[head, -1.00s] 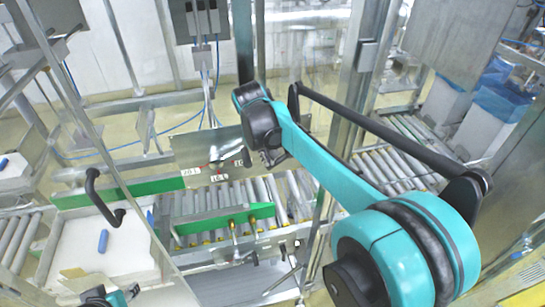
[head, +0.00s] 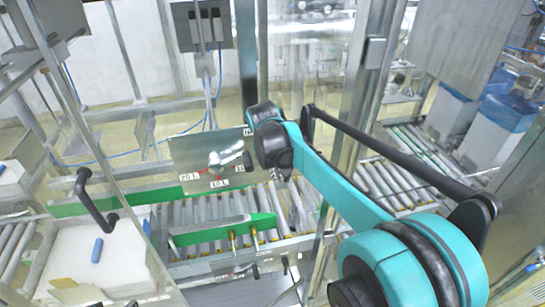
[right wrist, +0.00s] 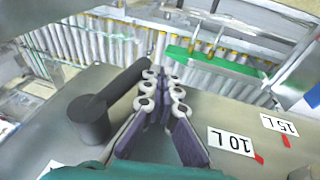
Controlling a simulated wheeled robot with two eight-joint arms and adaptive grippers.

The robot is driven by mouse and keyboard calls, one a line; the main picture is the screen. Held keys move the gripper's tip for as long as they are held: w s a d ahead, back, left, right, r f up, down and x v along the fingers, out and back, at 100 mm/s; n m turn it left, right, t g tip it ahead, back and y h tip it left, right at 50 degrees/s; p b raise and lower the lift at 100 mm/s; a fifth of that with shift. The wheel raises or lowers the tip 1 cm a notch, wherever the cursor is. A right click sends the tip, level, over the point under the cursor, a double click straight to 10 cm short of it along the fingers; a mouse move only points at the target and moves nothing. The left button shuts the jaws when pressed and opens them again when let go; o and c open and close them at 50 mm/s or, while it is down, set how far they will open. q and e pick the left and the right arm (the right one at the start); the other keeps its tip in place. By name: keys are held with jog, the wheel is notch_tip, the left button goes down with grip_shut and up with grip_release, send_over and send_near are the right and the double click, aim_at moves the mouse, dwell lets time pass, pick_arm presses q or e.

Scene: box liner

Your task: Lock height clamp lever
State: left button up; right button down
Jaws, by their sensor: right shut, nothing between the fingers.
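The clamp lever (right wrist: 92,118) is dark grey in the right wrist view, with a round hub and a bar slanting up to the right. My right gripper (right wrist: 162,86) is shut and empty, just right of the bar's free end. I cannot tell whether it touches the bar. The "10 L" label (right wrist: 232,143) and "15 L" label (right wrist: 279,125) lie to the gripper's right. My left gripper is not visible.
A roller conveyor (head: 295,205) with green guide rails (head: 262,224) runs beyond the plate. A metal post (head: 362,100) stands close to my right arm. A black handle (head: 90,205) and a white box (head: 120,255) with a blue object (head: 97,250) are at left.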

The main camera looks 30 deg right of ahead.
jog(key=shift+d+f+h, duration=0.25)
jog(key=shift+f+h, duration=0.05)
jog(key=shift+h, duration=0.4)
jog(key=shift+s+d+b, duration=0.1)
jog(key=shift+b, duration=0.2)
jog(key=v, duration=1.2)
jog(key=shift+w, duration=0.2)
jog(key=s+a+f+n+t+y, duration=0.25)
jog(key=s+a+f, duration=0.25)
jog(key=s+f, duration=0.3)
jog(key=s+a+f+n+t+y, duration=0.1)
jog(key=s+a+f+t+y, duration=0.2)
jog(key=s+f, duration=0.5)
notch_tip(320, 180, down, 27)
jog(key=a+h+b, duration=0.1)
jog(key=b, duration=2.5)
jog(key=shift+w, duration=0.3)
